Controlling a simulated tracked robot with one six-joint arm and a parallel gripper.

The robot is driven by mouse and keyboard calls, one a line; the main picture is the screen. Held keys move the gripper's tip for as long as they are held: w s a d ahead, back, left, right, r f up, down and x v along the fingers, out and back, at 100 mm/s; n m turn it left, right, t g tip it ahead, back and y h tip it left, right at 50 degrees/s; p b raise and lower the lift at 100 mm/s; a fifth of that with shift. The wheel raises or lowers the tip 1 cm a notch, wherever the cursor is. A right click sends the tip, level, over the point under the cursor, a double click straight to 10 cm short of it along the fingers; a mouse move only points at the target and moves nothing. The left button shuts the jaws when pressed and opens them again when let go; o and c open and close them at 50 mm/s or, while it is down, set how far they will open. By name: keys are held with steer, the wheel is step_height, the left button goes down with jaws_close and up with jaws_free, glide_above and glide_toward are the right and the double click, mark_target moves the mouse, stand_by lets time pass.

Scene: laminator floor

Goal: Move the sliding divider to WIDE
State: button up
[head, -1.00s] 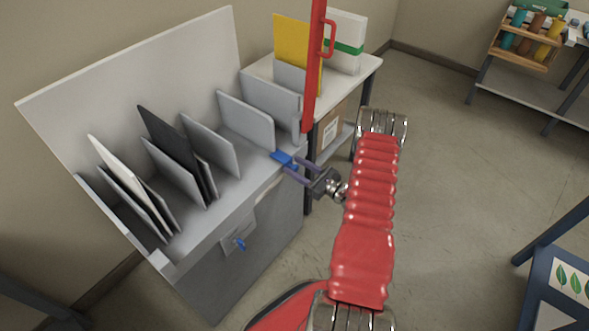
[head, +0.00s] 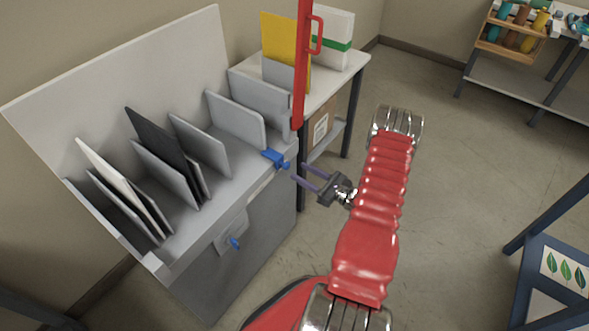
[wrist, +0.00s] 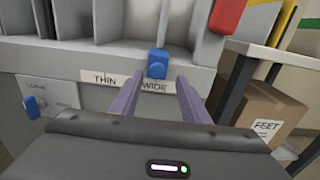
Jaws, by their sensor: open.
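The sliding divider's blue tab (head: 275,159) sits on the front edge of the grey sorting bin (head: 218,226), near its right end. In the wrist view the blue tab (wrist: 157,63) stands at the WIDE end of the THIN–WIDE label (wrist: 112,79), just above the word WIDE. My gripper (head: 299,174) is open and empty, with its purple fingers pointing at the tab from a short distance in front. In the wrist view my gripper's fingertips (wrist: 157,80) lie either side of the tab's line, with a gap to it.
A small plate with a blue knob (head: 235,242) is on the bin's front. Grey, black and white boards stand in the bin. A red post (head: 302,65) with a handle rises at its right end, by a table with a carton (head: 320,130).

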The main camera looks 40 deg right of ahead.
steer(key=v, duration=0.6)
steer(key=shift+s, duration=0.35)
steer(key=shift+d, duration=0.15)
